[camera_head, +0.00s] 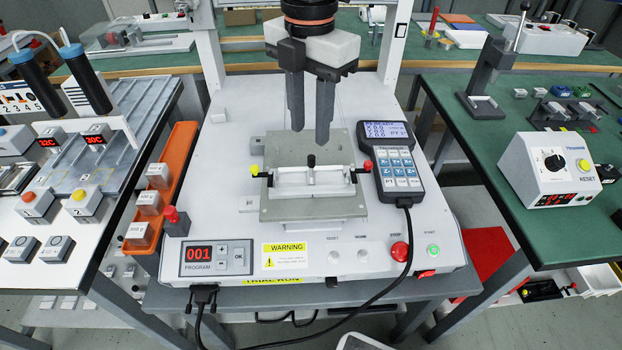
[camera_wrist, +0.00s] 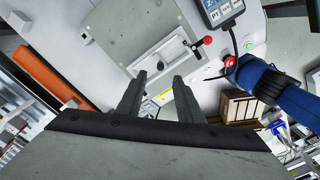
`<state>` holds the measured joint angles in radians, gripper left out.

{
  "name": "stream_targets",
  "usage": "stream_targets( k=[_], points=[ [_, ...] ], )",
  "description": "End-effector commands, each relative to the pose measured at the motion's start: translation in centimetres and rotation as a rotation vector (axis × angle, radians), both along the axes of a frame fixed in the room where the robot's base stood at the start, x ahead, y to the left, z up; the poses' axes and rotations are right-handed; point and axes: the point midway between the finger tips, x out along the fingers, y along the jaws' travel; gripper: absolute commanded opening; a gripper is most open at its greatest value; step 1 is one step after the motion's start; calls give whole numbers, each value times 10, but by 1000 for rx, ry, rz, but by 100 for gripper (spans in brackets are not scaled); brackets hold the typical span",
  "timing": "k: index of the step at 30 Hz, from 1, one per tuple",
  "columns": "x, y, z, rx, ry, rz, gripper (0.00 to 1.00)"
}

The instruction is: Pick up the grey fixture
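The grey fixture (camera_head: 300,209) is a square plate on the white screwdriver machine (camera_head: 215,180), in the middle of the head view. It carries a white block (camera_head: 312,180) with a black knob, a yellow ball handle at the left and a red one at the right. In the wrist view the grey fixture (camera_wrist: 122,22) shows at the top, beyond my fingertips. My gripper (camera_head: 310,136) points down above the fixture's back part in the head view, apparently apart from it. Its fingers are spread with nothing between them, as the wrist view (camera_wrist: 160,77) also shows.
A handheld controller (camera_head: 392,165) with a cable stands right of the fixture. A red stop button (camera_head: 400,251) is at the machine's front right. An orange rack (camera_head: 182,150) runs along the left side. Gantry posts rise behind. Benches stand on both sides.

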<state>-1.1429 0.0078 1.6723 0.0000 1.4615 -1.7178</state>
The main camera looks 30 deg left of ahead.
Motion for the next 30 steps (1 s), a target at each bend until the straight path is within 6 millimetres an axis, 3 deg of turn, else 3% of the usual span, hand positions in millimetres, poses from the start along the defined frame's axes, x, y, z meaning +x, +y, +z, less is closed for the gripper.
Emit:
stream_targets(
  k=[3,11,21,30],
  points=[
    [0,-1,-18,-2,1,0,33],
    [0,0,-34,-1,0,-1,33],
    [3,-1,-76,-2,1,-1,33],
    [3,-1,-84,0,0,-1,33]
  ],
)
